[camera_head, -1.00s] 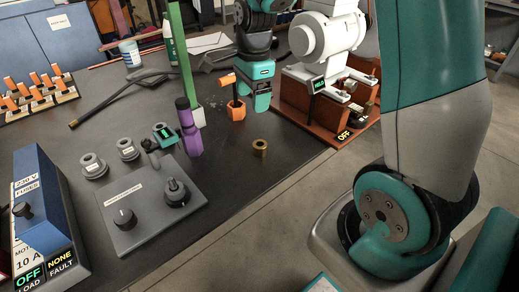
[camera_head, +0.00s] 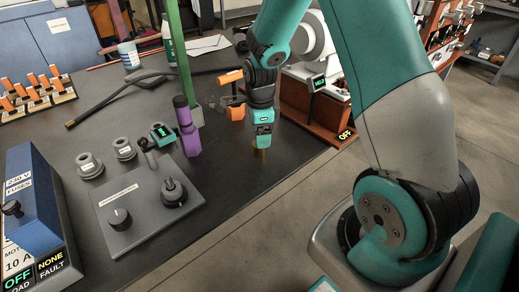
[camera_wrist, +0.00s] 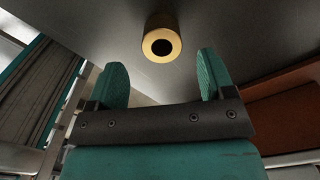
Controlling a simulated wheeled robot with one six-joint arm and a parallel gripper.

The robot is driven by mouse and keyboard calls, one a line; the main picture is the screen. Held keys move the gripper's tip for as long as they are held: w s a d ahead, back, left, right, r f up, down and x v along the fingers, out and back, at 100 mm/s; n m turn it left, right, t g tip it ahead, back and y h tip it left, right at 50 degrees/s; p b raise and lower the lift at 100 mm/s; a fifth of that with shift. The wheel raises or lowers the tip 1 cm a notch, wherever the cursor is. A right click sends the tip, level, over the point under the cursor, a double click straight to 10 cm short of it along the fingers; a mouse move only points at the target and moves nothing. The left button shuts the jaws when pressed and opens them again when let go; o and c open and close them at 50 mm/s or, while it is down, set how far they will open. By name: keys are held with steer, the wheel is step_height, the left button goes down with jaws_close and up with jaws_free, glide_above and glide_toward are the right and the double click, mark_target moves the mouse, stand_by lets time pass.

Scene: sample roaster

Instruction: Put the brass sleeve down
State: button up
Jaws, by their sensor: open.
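The brass sleeve (camera_head: 260,153) stands upright on the dark bench top near its right edge, its upper part hidden by my gripper (camera_head: 262,143) in the head view. In the wrist view the sleeve (camera_wrist: 162,23) shows its round end and dark bore, beyond the fingertips and about midway between them sideways. My gripper (camera_wrist: 163,66) is open, with two green fingers apart and nothing between them. Whether the fingers touch the sleeve cannot be told from the head view.
A purple bottle-like object (camera_head: 187,128) and a green post (camera_head: 181,60) stand left of my gripper. An orange object (camera_head: 236,110) is close behind it. A grey control box (camera_head: 140,205) lies to the front left. A brown-based machine (camera_head: 312,115) stands at the right.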

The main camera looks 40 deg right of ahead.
mark_target(256, 152)
step_height(256, 152, down, 5)
steer(key=shift+w+b, duration=0.1)
steer(key=shift+b, duration=0.35)
steer(key=c, duration=1.3)
steer(key=shift+r, duration=0.15)
